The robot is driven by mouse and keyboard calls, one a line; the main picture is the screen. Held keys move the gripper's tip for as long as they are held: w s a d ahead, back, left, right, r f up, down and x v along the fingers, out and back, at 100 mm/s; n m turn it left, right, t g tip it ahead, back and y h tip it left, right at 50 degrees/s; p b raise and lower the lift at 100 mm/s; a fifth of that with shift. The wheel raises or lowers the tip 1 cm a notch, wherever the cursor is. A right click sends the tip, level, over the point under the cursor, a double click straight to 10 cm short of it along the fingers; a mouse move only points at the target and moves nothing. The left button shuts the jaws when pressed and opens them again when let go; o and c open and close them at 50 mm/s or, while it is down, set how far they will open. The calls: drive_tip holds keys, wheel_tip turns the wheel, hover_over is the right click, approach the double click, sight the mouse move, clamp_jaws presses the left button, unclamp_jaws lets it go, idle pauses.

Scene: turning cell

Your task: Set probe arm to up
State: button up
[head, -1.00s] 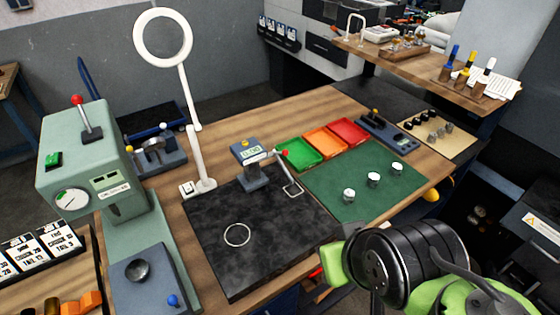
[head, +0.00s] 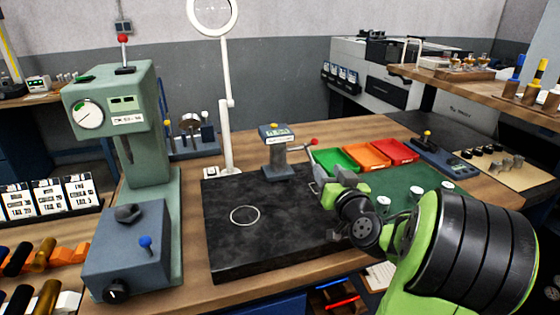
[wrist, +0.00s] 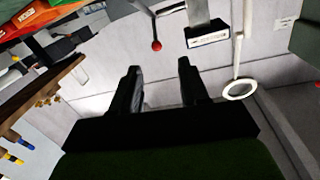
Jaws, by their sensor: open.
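The lower part of the arm is largely hidden by my gripper. My gripper (head: 319,172) is just right of and in front of the stand, below the red ball in the picture. In the wrist view the open, empty fingers (wrist: 158,72) point toward the red ball (wrist: 156,45), apart from it. The stand's grey body (wrist: 207,28) shows beside it.
The dark plate (head: 265,245) bears a pale ring (head: 245,215). A ring lamp (head: 227,90) stands behind left, and a green press (head: 150,180) at left. Green, orange and red trays (head: 367,155) lie right of the stand. White round parts (head: 383,203) sit near my arm.

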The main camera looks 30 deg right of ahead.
sight(313, 143)
drive_tip(key=p+x, duration=0.1)
drive_tip(key=x, duration=0.4)
drive_tip(key=p+x, duration=0.1)
drive_tip(key=x, duration=0.4)
drive_tip(key=d+p+x, duration=0.1)
drive_tip(key=x, duration=0.4)
drive_tip(key=shift+w+d+r, duration=0.15)
drive_tip(key=shift+w+d, duration=0.05)
clamp_jaws()
